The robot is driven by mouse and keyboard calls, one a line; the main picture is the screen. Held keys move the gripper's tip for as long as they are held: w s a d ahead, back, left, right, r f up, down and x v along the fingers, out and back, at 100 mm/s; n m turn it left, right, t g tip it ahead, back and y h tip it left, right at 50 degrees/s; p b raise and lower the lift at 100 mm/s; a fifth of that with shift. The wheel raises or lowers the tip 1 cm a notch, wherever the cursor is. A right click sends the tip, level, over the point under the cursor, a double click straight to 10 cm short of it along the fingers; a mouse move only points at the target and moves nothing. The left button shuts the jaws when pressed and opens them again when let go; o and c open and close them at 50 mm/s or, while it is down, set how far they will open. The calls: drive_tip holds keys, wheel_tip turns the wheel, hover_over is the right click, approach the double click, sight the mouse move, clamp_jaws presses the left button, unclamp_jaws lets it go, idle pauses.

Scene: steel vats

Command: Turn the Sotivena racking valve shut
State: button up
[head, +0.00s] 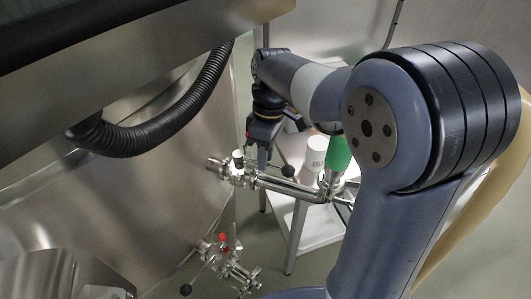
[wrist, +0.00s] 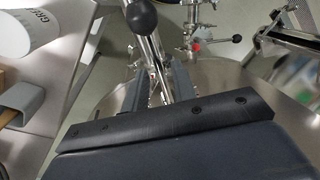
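Two steel valves are on the vat wall (head: 180,195) in the head view. No name shows on either, so I cannot tell which is Sotivena's racking valve. The upper valve (head: 238,168) has a white part on top and a lever ending in a black knob (head: 288,171); this knob is large in the wrist view (wrist: 140,16). The lower valve (head: 222,255) has a red part and a lever with a black knob (head: 186,289). My gripper (head: 258,158) points down just above the upper valve's pipe. Its fingers (wrist: 158,85) are apart, with nothing held between them.
A steel pipe (head: 285,187) runs right from the upper valve towards a green part (head: 338,154). Behind it stands a white shelf (head: 318,228) with a white canister (head: 316,152). A black corrugated hose (head: 160,137) hangs at upper left. Floor shows below the shelf.

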clamp_jaws()
drive_tip(key=shift+s, duration=0.15)
idle(0.4)
drive_tip(key=s+a+m+t+p, duration=0.1)
drive_tip(key=a+m, duration=0.3)
drive_tip(key=m, duration=0.5)
drive_tip(key=s+a+m+t+y+p, duration=0.1)
drive_tip(key=s+a+m+p, duration=0.1)
drive_tip(key=m, duration=0.7)
drive_tip(key=shift+s+a+t, duration=0.4)
drive_tip(key=shift+s+a, duration=0.05)
drive_tip(key=shift+a, duration=0.9)
drive_tip(key=shift+r, duration=0.1)
drive_tip(key=shift+o, duration=0.8)
unclamp_jaws()
